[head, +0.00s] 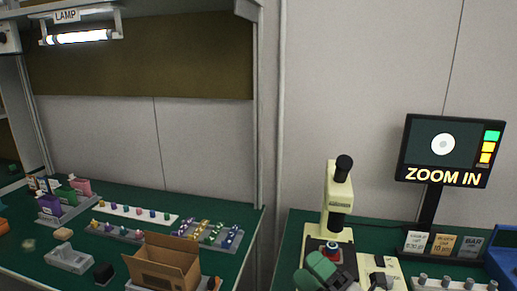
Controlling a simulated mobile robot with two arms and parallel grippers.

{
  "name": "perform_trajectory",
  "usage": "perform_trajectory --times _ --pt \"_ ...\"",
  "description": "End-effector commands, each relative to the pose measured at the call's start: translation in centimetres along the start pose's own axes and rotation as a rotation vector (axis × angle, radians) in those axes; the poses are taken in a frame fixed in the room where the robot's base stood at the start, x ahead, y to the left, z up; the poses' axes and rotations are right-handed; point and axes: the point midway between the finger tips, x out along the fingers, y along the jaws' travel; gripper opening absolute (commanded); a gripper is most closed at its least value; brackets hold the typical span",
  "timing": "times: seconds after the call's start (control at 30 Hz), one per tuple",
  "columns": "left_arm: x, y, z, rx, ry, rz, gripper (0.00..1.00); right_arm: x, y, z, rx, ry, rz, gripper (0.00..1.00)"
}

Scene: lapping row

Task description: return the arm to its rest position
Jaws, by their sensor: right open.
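My right gripper (338,272), with green and dark parts, shows at the bottom edge, low in front of the cream microscope (338,195). It is open, and I see nothing held in it. It overlaps the front of the microscope's dark stage in the picture; I cannot tell whether they touch. A small part with red and blue-green (333,249) shows on the stage, just behind the gripper. My left gripper is not in view.
A monitor (443,150) reading ZOOM IN stands right of the microscope, above small label cards (443,244) and a blue bin (503,257). The left green bench (130,200) holds an open cardboard box (165,262), bottles and racks. A gap separates the benches.

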Motion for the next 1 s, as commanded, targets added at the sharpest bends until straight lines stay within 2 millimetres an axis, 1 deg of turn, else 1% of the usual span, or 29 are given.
perform_trajectory --times 0.03,0.07,0.1,0.17,0.2,0.27,0.3,0.37,0.4,0.47,0.5,0.6,0.7,0.77,0.93,0.97,1.0 --pt "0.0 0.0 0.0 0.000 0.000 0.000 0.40 -1.1 -0.3 0.9 0.107 -0.124 0.001 0.63" --pt "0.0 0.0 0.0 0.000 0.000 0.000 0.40 -1.8 -0.6 1.5 0.169 -0.202 -0.001 0.63" --pt "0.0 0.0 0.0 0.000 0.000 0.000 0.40 -2.9 -1.1 2.4 0.252 -0.306 -0.011 0.63" --pt "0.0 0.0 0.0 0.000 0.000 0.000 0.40 -4.9 -2.1 3.4 0.376 -0.461 -0.034 0.63" --pt "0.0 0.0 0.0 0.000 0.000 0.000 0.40 -6.4 -3.0 4.0 0.458 -0.564 -0.057 0.63" --pt "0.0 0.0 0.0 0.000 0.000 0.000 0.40 -8.9 -4.5 4.5 0.580 -0.717 -0.100 0.63" --pt "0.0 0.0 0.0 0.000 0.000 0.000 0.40 -10.8 -5.6 4.5 0.658 -0.817 -0.135 0.63" --pt "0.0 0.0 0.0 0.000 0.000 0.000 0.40 -13.7 -7.2 4.2 0.774 -0.965 -0.198 0.63" --pt "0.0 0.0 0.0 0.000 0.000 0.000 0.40 -15.7 -8.2 3.6 0.847 -1.059 -0.245 0.63" --pt "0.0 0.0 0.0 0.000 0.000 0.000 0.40 -18.5 -9.6 2.5 0.947 -1.188 -0.317 0.63" --pt "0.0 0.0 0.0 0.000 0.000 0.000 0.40 -20.2 -10.3 1.6 1.005 -1.263 -0.365 0.63" --pt "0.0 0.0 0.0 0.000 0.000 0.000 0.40 -23.8 -11.5 -0.7 1.125 -1.418 -0.480 0.63" --pt "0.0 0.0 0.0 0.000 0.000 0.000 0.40 -26.7 -12.1 -3.1 1.217 -1.540 -0.587 0.63" --pt "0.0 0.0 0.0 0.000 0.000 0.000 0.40 -28.3 -12.3 -4.5 1.266 -1.603 -0.649 0.63" --pt "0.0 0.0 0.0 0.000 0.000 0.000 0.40 -32.0 -12.0 -8.7 1.385 -1.757 -0.827 0.63" --pt "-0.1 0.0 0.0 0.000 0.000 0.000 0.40 -32.4 -12.2 -9.1 1.396 -1.775 -0.850 0.63" --pt "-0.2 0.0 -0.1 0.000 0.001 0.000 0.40 -32.4 -13.4 -8.6 1.388 -1.771 -0.848 0.63"
